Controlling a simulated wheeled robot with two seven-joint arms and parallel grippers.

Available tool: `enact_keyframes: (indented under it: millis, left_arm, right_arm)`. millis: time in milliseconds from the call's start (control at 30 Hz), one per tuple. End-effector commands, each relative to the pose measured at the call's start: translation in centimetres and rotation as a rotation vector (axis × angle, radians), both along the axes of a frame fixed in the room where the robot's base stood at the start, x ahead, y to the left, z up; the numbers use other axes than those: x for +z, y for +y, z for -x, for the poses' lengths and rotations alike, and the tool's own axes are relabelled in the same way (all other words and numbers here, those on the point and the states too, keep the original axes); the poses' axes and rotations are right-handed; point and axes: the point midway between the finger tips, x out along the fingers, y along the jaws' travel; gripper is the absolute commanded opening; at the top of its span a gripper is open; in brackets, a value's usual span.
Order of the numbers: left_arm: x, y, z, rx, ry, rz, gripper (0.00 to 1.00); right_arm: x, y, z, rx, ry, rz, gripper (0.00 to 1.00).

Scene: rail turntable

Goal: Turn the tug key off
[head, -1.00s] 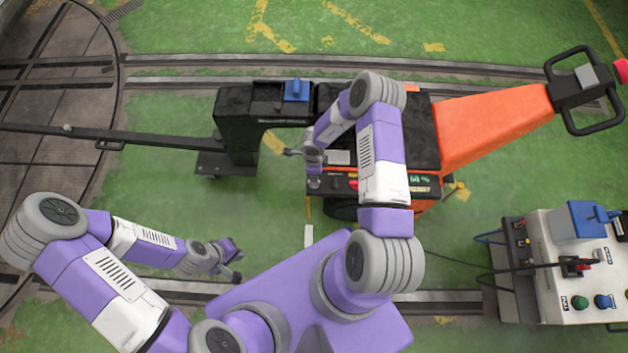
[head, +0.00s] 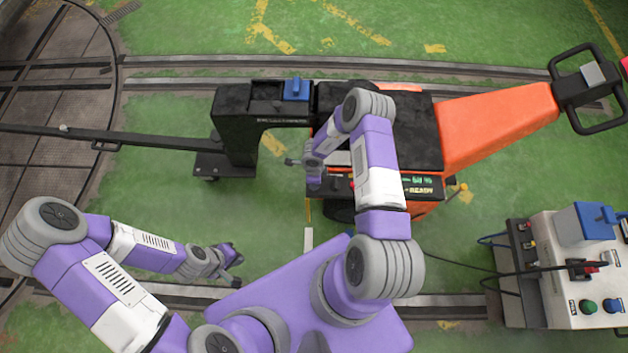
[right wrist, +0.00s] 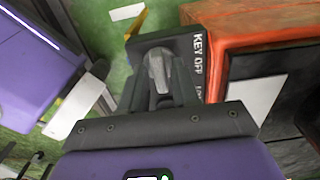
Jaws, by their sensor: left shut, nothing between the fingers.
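The tug (head: 500,125) is orange and black, and its small control panel (head: 344,187) is partly covered by my right arm. In the right wrist view the panel's dark face carries the label KEY OFF (right wrist: 197,52), with more lettering cut off below it. A grey key (right wrist: 157,72) stands out from that face. My right gripper (right wrist: 160,88) is at the key, with a dark finger on either side of it; I cannot tell whether they press on it. In the head view this gripper (head: 313,182) is over the panel's left end. My left gripper (head: 238,262) is shut and empty above the green floor.
A lit display reading READY (head: 418,188) is on the tug's near side. A black coupling frame with a blue block (head: 296,89) joins a long bar (head: 150,141) leading to the turntable. A white control box (head: 575,270) with a cable stands at the right.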

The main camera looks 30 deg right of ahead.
Motion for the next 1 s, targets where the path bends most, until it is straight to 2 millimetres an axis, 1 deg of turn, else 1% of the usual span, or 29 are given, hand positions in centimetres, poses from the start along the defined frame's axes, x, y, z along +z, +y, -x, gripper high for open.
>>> enact_keyframes:
  millis: [33,167,200,467,667,867,1000]
  left_arm:
    - [0.00,0.00,0.00,0.000,0.000,0.000,0.00]
    - [0.00,0.00,0.00,0.000,0.000,0.000,0.00]
    - [0.00,0.00,0.00,0.000,0.000,0.000,0.00]
    - [0.03,0.00,0.00,0.000,0.000,0.000,0.00]
    - [0.22,0.00,0.00,0.000,0.000,0.000,0.00]
    - [0.56,0.00,0.00,0.000,0.000,0.000,0.00]
    - [0.77,0.00,0.00,0.000,0.000,0.000,0.00]
  right_arm:
    - [0.01,0.00,0.01,0.000,0.000,0.000,0.22]
    - [0.01,0.00,0.01,0.000,0.000,0.000,0.02]
    - [0.01,0.00,0.01,0.000,0.000,0.000,0.00]
    - [0.02,-0.01,0.02,0.010,0.000,0.000,0.00]
    - [0.04,-0.05,0.03,0.072,0.001,0.001,0.00]
    - [0.06,0.02,0.03,0.208,0.000,-0.001,0.00]
    - [0.03,-0.03,0.07,0.336,0.002,0.000,0.00]
